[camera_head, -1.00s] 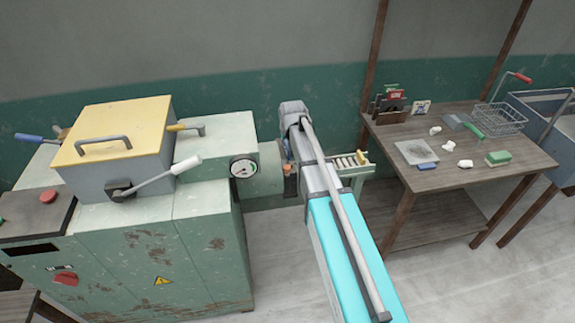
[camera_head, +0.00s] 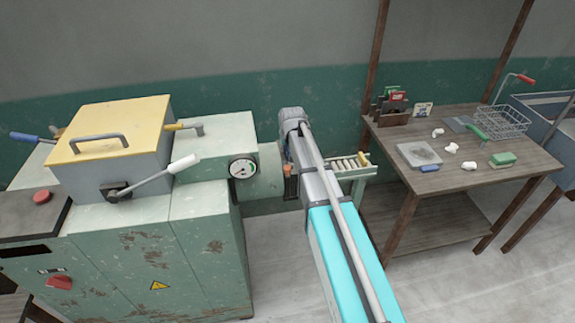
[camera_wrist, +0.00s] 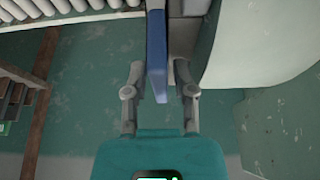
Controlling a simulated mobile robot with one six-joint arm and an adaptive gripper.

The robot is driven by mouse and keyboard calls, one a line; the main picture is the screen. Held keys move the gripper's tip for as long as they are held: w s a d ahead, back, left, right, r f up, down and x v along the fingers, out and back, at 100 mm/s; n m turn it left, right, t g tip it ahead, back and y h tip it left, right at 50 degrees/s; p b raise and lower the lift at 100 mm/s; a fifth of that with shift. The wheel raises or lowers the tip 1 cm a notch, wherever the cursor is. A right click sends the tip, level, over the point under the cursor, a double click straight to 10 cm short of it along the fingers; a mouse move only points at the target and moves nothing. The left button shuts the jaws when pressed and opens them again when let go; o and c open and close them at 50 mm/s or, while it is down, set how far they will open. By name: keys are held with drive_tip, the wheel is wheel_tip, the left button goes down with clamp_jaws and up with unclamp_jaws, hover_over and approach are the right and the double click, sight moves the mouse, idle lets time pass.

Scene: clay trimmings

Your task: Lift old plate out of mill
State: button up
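The mill (camera_head: 205,225) is the worn green machine at left in the head view, with a round gauge and a barrel (camera_head: 267,172) at its right end. My arm reaches toward the barrel's outlet and hides much of it. In the wrist view, a blue handle-like piece (camera_wrist: 157,60) stands between the two fingers of my gripper (camera_wrist: 158,68), with a gap visible on each side. My gripper is open around it. The blue piece may belong to the old plate; the plate itself is not clearly visible.
A roller rack (camera_head: 350,164) stands beyond the outlet; its rollers also show in the wrist view (camera_wrist: 60,8). The wooden table (camera_head: 440,180) at right bears a grey square plate (camera_head: 418,153), white lumps, a green block and a wire basket (camera_head: 502,122).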

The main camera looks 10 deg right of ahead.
drive_tip(key=shift+c, duration=0.2)
clamp_jaws()
drive_tip(key=shift+r, duration=0.15)
wheel_tip(320, 180, up, 18)
drive_tip(key=p, duration=1.8)
idle(0.4)
